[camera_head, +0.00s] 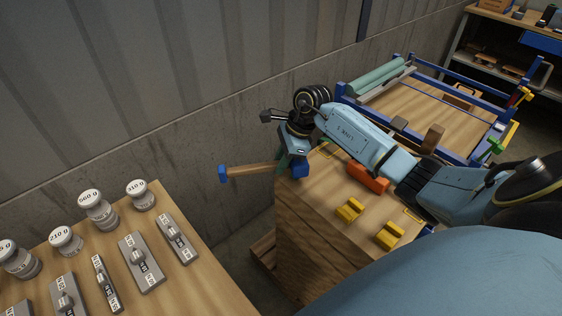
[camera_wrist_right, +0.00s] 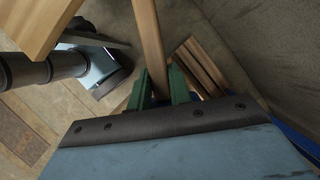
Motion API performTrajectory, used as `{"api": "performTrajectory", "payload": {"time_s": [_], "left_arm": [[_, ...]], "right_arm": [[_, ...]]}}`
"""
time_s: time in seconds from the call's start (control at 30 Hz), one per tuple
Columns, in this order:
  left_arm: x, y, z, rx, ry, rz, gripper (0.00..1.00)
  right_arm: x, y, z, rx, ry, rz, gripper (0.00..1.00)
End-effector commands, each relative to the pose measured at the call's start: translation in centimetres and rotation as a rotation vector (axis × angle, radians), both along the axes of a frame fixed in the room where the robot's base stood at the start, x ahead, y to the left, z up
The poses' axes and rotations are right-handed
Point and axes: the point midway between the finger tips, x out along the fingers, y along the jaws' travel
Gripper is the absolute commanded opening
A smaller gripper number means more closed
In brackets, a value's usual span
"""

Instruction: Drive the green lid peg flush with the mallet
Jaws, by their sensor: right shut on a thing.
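My right gripper (camera_head: 285,165) is shut on the wooden handle of the mallet (camera_head: 250,171), with its green fingers on either side of the handle (camera_wrist_right: 152,45) in the right wrist view (camera_wrist_right: 158,88). The mallet lies roughly level in the head view, with a blue end at the left and another blue part beside the fingers. The gripper is at the far left corner of a wooden stand. A green piece (camera_head: 490,147) stands by the blue-framed crate at the right; I cannot tell whether it is the lid peg. My left gripper is not in view.
The wooden stand (camera_head: 320,240) bears an orange block (camera_head: 367,177) and two yellow blocks (camera_head: 349,210). The blue-framed crate (camera_head: 440,105) stands behind it. A table (camera_head: 195,285) with labelled weights is at the left, across a gap. A grey wall (camera_head: 150,90) closes the back.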

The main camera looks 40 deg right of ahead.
Motion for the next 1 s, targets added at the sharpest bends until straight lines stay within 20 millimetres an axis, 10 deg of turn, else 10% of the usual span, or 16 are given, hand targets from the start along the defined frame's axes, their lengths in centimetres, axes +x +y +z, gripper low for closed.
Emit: {"api": "performTrajectory", "payload": {"time_s": [1.0], "left_arm": [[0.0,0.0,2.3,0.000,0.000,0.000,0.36]], "right_arm": [[0.6,2.2,5.1,0.000,-0.007,0.130,0.00]]}}
